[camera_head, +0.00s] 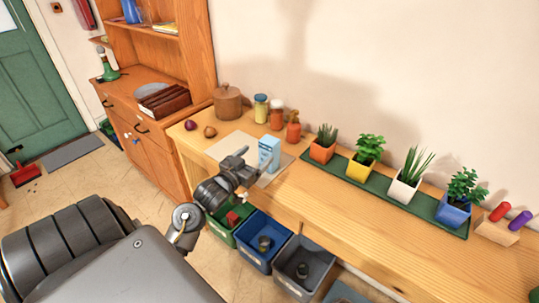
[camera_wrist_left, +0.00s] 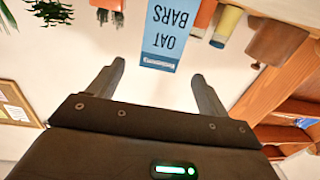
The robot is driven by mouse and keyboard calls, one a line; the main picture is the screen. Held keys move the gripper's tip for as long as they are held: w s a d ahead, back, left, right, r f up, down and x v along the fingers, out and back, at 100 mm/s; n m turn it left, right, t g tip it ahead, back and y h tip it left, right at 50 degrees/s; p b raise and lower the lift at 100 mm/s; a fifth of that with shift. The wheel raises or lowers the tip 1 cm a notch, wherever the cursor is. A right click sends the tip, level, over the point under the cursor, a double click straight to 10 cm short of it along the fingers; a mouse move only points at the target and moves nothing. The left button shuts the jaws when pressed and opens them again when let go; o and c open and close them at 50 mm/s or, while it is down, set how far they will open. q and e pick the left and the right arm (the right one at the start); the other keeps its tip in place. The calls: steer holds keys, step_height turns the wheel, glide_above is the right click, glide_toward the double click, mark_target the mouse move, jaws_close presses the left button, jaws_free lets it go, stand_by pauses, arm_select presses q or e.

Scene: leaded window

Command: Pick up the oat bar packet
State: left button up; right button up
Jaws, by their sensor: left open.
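The oat bar packet (camera_head: 268,154) is a light blue box standing upright on a pale mat (camera_head: 238,146) on the wooden counter. It shows upside down in the left wrist view (camera_wrist_left: 169,35), with the words OAT BARS readable. My left gripper (camera_head: 243,158) is open and just to the left of the packet in the head view. In the left wrist view its two fingers (camera_wrist_left: 157,85) are spread, and the packet lies beyond the tips, roughly between them. I see no contact. My right gripper is in neither view.
Jars (camera_head: 261,108), a brown pot (camera_head: 228,102) and an orange bottle (camera_head: 293,127) stand behind the packet. Potted plants on a green tray (camera_head: 428,215) are to the right. Bins (camera_head: 263,240) stand below the counter's front edge. The counter's front right is clear.

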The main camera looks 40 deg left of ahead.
mark_target(265, 147)
arm_select(q)
steer(key=w, duration=0.5)
steer(key=shift+a+p, duration=0.2)
steer(key=shift+p, duration=0.15)
steer(key=shift+w+r, duration=0.15)
steer(key=shift+w, duration=0.15)
steer(key=w+p, duration=0.1)
steer(key=w, duration=0.2)
steer(key=shift+w+a+p, duration=0.2)
steer(key=shift+w+p, duration=0.15)
steer(key=shift+p, duration=0.05)
steer(key=shift+w, duration=0.4)
steer(key=c, duration=1)
steer(key=shift+c, duration=0.2)
